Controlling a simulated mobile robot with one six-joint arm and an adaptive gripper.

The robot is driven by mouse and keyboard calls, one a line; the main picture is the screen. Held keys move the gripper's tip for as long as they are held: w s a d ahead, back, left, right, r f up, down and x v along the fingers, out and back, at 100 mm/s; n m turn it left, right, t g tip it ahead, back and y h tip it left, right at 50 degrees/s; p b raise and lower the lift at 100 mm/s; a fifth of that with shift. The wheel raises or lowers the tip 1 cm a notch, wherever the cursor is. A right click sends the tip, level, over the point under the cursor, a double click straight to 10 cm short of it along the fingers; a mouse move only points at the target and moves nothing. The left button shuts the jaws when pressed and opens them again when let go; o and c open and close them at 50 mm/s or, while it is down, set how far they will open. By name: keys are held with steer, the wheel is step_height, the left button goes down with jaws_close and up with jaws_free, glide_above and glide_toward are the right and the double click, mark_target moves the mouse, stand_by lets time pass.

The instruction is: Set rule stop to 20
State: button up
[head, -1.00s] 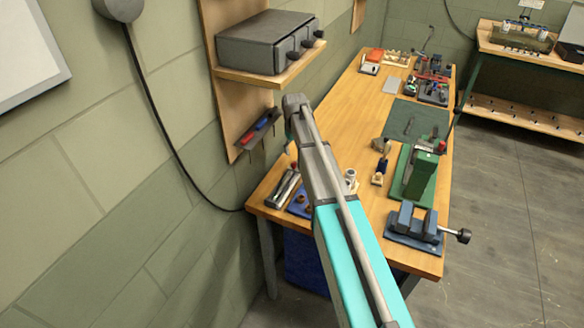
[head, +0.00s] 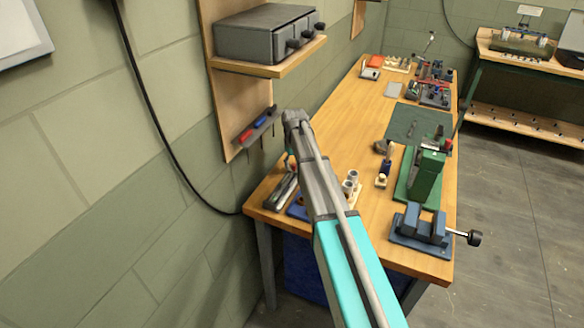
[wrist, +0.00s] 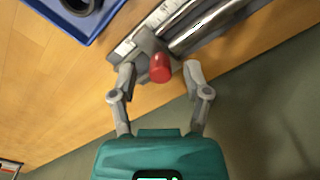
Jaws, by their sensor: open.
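The rule stop is a grey sliding block (wrist: 150,44) with a red knob (wrist: 160,68), seen in the wrist view. It sits on a pale rule (wrist: 132,47) beside long metal rails (wrist: 200,25). Scale figures are too small to read. My gripper (wrist: 159,74) is open, with one finger on each side of the red knob. Gaps show between the fingers and the knob; I cannot tell their height difference. In the head view the metal rule fixture (head: 282,191) lies at the bench's near left corner, and my arm hides part of it.
A blue tray (wrist: 92,32) lies beside the fixture. The wooden bench (head: 345,135) carries a blue vise (head: 422,228) and a green press (head: 425,178) to the right.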

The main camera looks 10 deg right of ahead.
stand_by(0.3)
jaws_close()
steer(key=shift+w+d, duration=0.45)
steer(key=shift+w, duration=0.2)
steer(key=shift+w+d, duration=0.45)
steer(key=shift+w, duration=0.15)
jaws_free()
steer(key=shift+s, duration=0.1)
